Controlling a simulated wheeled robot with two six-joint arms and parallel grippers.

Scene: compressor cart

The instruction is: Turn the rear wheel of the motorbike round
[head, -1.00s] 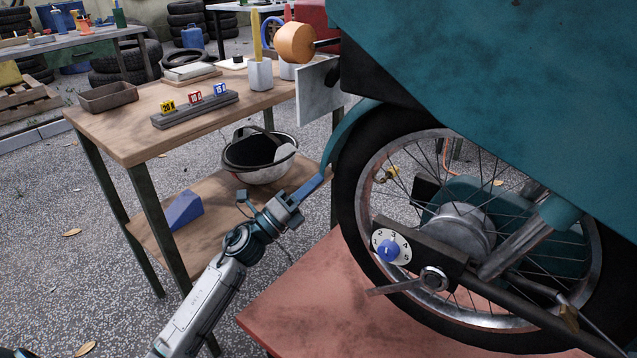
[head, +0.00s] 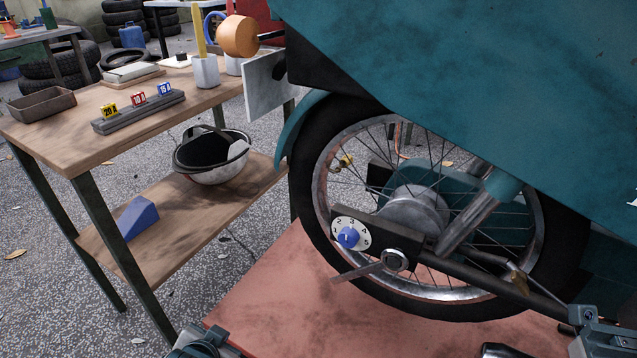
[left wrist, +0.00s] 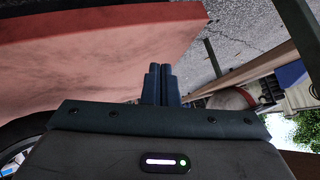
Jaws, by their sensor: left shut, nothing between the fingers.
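The motorbike's rear wheel (head: 308,205) has a black tyre, a shiny spoked rim and a grey hub (head: 415,210). Its lower and right parts are partly covered by the dark swingarm (head: 465,275) and a silver shock absorber. A white numbered dial with a blue knob (head: 348,237) and a metal lever (head: 357,271) sit beside the axle nut. My left gripper (left wrist: 160,75) is shut and empty, in front of the red platform's edge in the left wrist view. In the head view only part of my left arm shows at bottom left. Part of my right arm shows at bottom right; its jaw state is unclear.
The red platform (head: 290,305) lies under the wheel. A wooden workbench (head: 60,130) stands left of it, with a helmet (head: 212,172) and a blue wedge (head: 138,218) on its lower shelf. A teal fender (head: 293,125) and bodywork cover the wheel's top. Speckled floor lies open at left.

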